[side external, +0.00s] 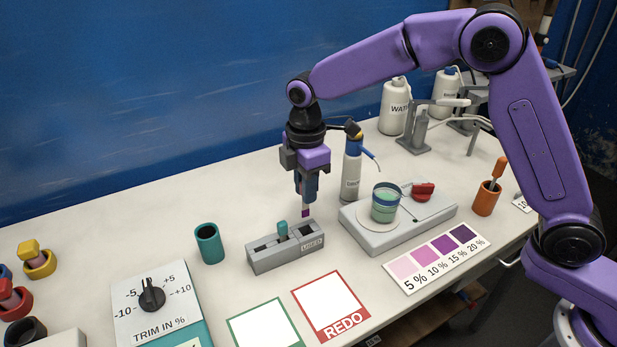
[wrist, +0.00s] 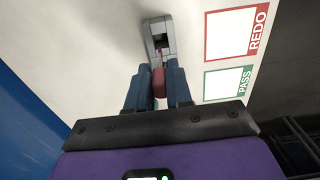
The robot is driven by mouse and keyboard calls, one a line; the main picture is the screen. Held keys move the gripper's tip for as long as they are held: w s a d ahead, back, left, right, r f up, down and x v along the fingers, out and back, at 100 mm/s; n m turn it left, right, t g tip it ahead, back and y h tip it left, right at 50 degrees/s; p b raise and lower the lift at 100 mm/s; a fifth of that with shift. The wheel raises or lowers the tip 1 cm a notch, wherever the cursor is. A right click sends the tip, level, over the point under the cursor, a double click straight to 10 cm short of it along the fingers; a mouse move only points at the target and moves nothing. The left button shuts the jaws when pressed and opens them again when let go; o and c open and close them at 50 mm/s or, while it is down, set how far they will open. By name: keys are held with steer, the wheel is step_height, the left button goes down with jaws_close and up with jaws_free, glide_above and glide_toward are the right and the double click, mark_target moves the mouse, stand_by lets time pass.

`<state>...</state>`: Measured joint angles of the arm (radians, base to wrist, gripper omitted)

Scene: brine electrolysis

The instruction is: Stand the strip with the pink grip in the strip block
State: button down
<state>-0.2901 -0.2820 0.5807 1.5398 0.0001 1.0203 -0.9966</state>
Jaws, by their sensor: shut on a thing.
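My gripper (side external: 306,198) is shut on the strip with the pink grip. The grip (wrist: 158,82) shows reddish pink between the two fingers in the wrist view. In the side view the fingers hide the grip, and the strip's dark purple lower end (side external: 305,213) points down below them. The grey strip block (side external: 285,255), labelled USED, stands on the table below. The strip's end appears above the block's right part, apart from it. A teal grip (side external: 282,229) stands up in the block's middle. The block (wrist: 151,27) also shows beyond the fingertips in the wrist view.
A teal cup (side external: 209,244) stands left of the block. A grey stand (side external: 430,222) with a green-filled beaker (side external: 385,203) is to the right, and a bottle (side external: 352,170) behind. The REDO card (side external: 331,303) and the green-framed card (side external: 264,328) lie flat in front.

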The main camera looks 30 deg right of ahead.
mark_target(306, 216)
steer(key=shift+f, duration=3.5)
steer(key=c, duration=0.9)
jaws_free()
steer(key=shift+c, duration=0.2)
step_height(306, 216, up, 17)
steer(key=shift+r, duration=0.2)
steer(key=shift+s+d, duration=0.1)
steer(key=shift+s, duration=0.05)
